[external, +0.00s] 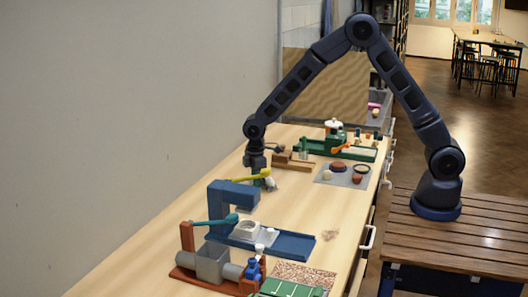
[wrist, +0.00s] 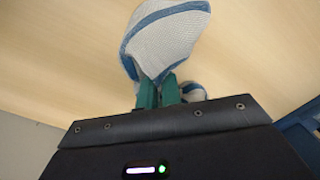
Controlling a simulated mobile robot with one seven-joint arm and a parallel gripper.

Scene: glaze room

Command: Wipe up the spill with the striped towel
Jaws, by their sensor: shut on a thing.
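The striped towel (wrist: 165,40) is white with blue stripes. It hangs bunched in my gripper (wrist: 159,90), whose green fingers are shut on it. In the external view my gripper (external: 264,181) is low over the wooden worktop, behind the blue press-like device, with a small pale part of the towel (external: 270,184) showing. I cannot tell whether the towel touches the worktop. A small brownish, mottled patch, which looks like the spill (external: 330,234), lies on the worktop near its right edge, nearer the camera than my gripper and apart from it.
The blue device (external: 228,195) with its tray (external: 290,245) stands between my gripper and the camera. A grey board (external: 343,179) with round pieces lies farther back. Bare worktop surrounds the patch.

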